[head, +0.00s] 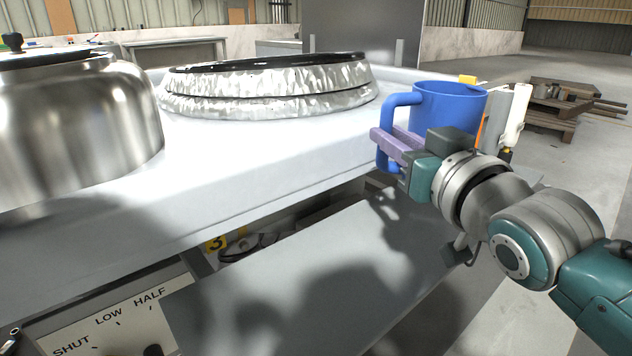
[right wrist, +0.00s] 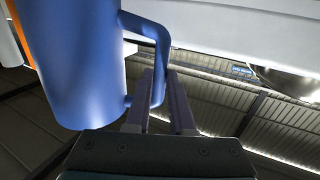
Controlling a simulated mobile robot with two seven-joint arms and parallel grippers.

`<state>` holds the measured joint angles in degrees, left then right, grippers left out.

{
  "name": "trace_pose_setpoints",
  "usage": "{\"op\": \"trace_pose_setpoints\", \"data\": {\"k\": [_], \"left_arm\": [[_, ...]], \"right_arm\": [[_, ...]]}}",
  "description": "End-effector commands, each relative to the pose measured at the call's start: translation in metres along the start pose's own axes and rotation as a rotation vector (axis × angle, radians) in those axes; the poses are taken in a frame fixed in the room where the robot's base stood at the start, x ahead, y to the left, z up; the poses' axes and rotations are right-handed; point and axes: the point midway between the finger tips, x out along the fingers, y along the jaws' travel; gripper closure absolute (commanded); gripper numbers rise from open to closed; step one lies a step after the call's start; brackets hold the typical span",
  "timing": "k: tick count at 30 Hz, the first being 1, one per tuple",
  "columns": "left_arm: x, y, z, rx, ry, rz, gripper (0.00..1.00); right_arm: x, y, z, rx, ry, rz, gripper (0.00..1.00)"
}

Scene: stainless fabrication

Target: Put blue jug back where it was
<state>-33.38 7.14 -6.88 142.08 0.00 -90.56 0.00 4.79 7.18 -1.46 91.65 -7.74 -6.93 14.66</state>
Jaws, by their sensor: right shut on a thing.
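The blue jug (head: 450,104) is upright at the right end of the white work surface in the head view. Its handle points left, toward the large vessels. My right gripper (head: 388,146) reaches in from the right and is shut on the jug's handle. In the right wrist view the blue jug (right wrist: 80,60) fills the left side, and the gripper fingers (right wrist: 165,105) are at the lower part of its handle. The jug's base is hidden behind the gripper in the head view, so I cannot tell whether it touches the surface. My left gripper is not in view.
A ribbed silvery vessel with a dark rim (head: 270,86) stands left of the jug. A shiny metal dome (head: 75,130) is at far left. White and orange items (head: 514,115) stand close behind the jug's right side. The surface's front middle (head: 270,160) is clear. A lower shelf (head: 300,270) lies below.

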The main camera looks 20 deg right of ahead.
Motion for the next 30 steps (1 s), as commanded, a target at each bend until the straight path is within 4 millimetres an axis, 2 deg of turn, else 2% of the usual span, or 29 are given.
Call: {"op": "trace_pose_setpoints", "data": {"k": [1, 7, 14, 22, 28, 29, 30], "left_arm": [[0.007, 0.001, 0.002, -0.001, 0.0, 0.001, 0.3], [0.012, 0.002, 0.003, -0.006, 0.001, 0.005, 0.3], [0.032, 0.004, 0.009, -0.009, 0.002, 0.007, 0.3], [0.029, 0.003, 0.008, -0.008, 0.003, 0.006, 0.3], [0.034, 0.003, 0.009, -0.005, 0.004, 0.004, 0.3], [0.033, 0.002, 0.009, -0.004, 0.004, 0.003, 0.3], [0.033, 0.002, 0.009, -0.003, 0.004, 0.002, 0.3]], "right_arm": [[0.0, 0.0, 0.01, 0.0, 0.002, 0.0, 1.0], [0.001, 0.0, 0.022, 0.0, 0.003, 0.0, 1.0], [0.001, 0.0, 0.058, 0.0, 0.002, 0.001, 1.0], [0.001, 0.0, 0.057, -0.001, 0.005, 0.0, 1.0], [0.001, 0.0, 0.064, -0.001, 0.004, 0.0, 1.0], [0.001, 0.0, 0.064, 0.0, 0.002, 0.0, 0.76], [0.001, 0.0, 0.063, 0.0, 0.002, 0.0, 0.72]]}}
